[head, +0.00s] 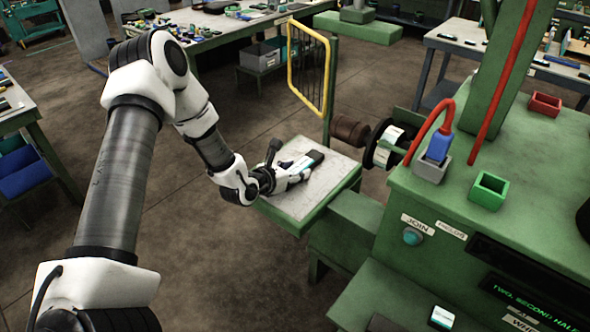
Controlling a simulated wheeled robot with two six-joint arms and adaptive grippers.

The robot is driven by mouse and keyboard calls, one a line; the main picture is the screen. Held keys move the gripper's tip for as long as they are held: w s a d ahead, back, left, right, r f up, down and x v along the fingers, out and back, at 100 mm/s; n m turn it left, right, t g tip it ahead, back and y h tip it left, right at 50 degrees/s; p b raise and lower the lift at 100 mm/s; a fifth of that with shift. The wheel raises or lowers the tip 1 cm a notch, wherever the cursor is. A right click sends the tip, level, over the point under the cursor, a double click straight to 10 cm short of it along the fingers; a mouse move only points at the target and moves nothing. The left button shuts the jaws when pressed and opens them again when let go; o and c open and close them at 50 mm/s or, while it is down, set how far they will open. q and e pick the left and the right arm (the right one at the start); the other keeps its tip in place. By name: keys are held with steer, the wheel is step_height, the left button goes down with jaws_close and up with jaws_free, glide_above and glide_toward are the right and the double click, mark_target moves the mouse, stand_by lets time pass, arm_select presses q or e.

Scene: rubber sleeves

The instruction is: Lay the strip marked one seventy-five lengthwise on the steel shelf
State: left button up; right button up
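A grey-topped shelf with a green rim (338,183) stands at the middle, beside the green machine. A flat strip with a dark end and a pale, bluish side (308,159) is over this shelf top, slanting up to the right. Its marking is too small to read. My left gripper (289,167) is at the strip's near left end, low over the shelf. Its fingers overlap the strip in the picture, and I cannot tell whether they are closed on it. Whether the strip touches the shelf is also unclear. My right gripper is not in view.
The green machine (450,200) fills the right side, with a blue plug (438,148) and red cable on top. A yellow-framed guard (308,65) stands behind the shelf. A white-and-teal block (442,317) sits on a lower green ledge. Open floor lies left of the shelf.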

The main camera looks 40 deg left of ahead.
arm_select(q)
steer(key=shift+o, duration=0.8)
steer(key=shift+s, duration=0.1)
